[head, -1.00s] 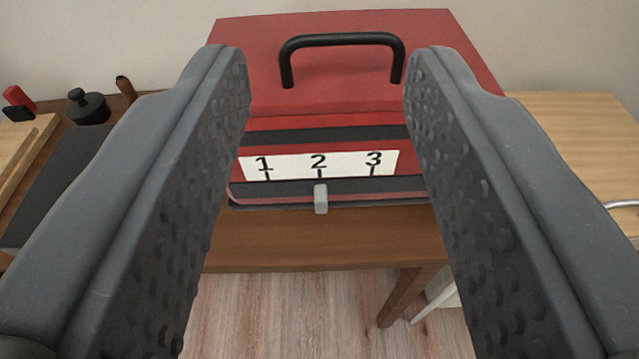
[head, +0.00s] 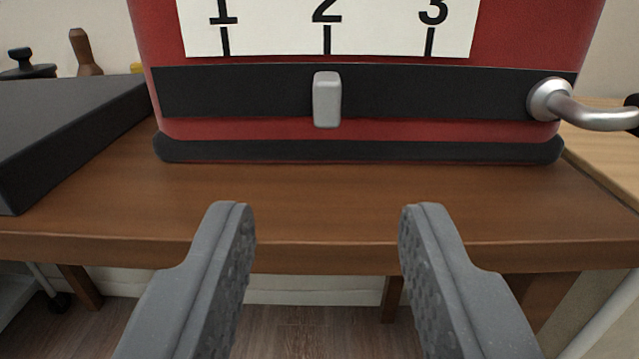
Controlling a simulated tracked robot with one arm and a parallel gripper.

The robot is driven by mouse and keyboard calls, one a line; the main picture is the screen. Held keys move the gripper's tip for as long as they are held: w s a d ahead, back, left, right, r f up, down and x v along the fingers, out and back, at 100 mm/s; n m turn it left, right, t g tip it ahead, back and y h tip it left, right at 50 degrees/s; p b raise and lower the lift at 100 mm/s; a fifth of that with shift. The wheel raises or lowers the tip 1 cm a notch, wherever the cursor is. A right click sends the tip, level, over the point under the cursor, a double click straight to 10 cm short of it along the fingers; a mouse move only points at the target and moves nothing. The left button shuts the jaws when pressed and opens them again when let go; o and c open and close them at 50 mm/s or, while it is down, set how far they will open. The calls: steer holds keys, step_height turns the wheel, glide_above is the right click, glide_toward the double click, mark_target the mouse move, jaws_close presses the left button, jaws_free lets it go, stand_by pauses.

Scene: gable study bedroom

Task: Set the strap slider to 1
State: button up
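The strap slider (head: 327,99) is a small light-grey knob on the dark strip (head: 430,93) across the front of a red case (head: 225,131). It stands at the mark under 2. The white label (head: 275,38) above it carries 1, 2 and 3 from left to right, with a tick under each. My gripper (head: 327,212) is open and empty. Its fingers are apart, below the slider in the picture and in front of the table edge, touching nothing. The top of the case is out of view.
The case stands on a brown wooden table (head: 300,206). A silver bent handle (head: 585,112) sticks out at the strip's right end. A dark flat block (head: 60,130) lies to the left, with a wooden-handled tool (head: 86,54) behind it. The table front is clear.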

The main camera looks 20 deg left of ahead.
mark_target(329, 105)
steer(key=b+x, duration=0.1)
steer(key=x, duration=0.3)
steer(key=b+x, duration=0.1)
steer(key=x, duration=0.2)
steer(key=b+x, duration=0.1)
steer(key=x, duration=0.3)
steer(key=shift+w+f, duration=0.35)
steer(key=shift+x, duration=1)
steer(key=shift+r, duration=0.15)
jaws_close()
